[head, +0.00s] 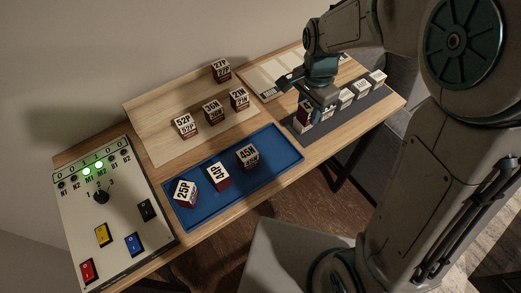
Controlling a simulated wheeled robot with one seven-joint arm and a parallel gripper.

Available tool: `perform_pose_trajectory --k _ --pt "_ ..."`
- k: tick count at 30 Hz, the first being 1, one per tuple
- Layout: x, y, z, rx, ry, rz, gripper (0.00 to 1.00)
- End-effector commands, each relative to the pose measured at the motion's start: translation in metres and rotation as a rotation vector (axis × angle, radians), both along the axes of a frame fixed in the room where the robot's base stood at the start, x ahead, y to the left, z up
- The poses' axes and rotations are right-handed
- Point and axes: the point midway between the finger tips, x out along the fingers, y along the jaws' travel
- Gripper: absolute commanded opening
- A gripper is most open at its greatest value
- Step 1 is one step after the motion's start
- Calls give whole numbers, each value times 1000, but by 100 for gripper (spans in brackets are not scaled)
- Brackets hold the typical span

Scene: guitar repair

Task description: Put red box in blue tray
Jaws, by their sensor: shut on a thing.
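My gripper (312,104) is over the near-left end of the dark mat (340,117), at the right of the bench. It is shut on a box with a dark red side (304,115); the fingers hide much of this box, and I cannot tell whether it touches the mat. The blue tray (277,158) lies to the left of my gripper. It holds three white-topped boxes: 25P (185,192) and 44P (218,175) with red sides, and 45N (248,156) with darker sides. The right end of the tray is bare.
Several white-topped boxes stand along the mat beside my gripper, such as one at its far end (377,78). More labelled boxes, including 36N (212,111), stand on a pale board (156,108) behind the tray. A switch panel (119,215) is at the left.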

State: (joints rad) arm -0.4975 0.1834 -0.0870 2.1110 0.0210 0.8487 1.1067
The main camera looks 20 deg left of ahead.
Motion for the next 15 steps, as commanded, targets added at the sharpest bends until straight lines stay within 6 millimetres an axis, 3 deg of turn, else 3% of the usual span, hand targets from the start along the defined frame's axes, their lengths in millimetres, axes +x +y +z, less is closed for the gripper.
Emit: perform_pose_trajectory --k 9,15 --pt "-43 54 -41 -2 1 6 8" --pt "-52 67 -51 0 0 2 8"
